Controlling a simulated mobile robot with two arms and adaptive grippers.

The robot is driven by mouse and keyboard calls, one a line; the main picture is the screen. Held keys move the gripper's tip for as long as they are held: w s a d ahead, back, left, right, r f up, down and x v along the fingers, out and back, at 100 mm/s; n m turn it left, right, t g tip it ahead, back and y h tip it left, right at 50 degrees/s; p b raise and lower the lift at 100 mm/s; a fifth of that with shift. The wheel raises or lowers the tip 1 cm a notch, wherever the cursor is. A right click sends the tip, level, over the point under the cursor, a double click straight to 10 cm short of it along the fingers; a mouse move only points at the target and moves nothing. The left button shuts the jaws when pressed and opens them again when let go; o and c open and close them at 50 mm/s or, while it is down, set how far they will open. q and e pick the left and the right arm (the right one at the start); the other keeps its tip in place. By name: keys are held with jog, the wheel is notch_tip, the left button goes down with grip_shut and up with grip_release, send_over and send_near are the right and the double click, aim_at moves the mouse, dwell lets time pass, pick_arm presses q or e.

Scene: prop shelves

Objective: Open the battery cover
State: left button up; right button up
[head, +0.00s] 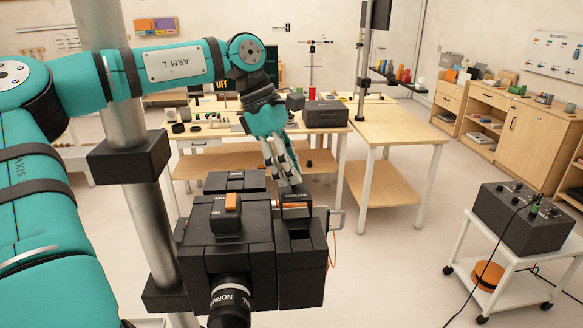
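A black camera-like device (229,250) stands at the lower middle of the head view, with an orange switch on top and a knob marked "NORMAL" in front. On its right side is a block with a dark recess (302,238) in its top. The battery cover (296,196), a dark piece with small lettering, is at the back of this block, with an orange strip just below it. My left gripper (289,181) reaches down from behind, its fingertips at the cover's upper edge. The fingers overlap, so I cannot tell their gap or whether they touch the cover. My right gripper is out of view.
Behind the device stands a wooden workbench (400,131) with a dark case (326,113) and small items. A white trolley (520,285) with a dark control box (521,217) and cable stands at right. Wooden cabinets line the right wall. The floor between is clear.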

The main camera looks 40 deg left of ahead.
pick_arm(q)
jog(key=shift+o, duration=1.2)
jog(key=shift+r, duration=0.15)
jog(key=v, duration=1.1)
jog(key=shift+r, duration=0.3)
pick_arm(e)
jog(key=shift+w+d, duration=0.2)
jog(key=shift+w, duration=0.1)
pick_arm(q)
jog(key=shift+a, duration=0.15)
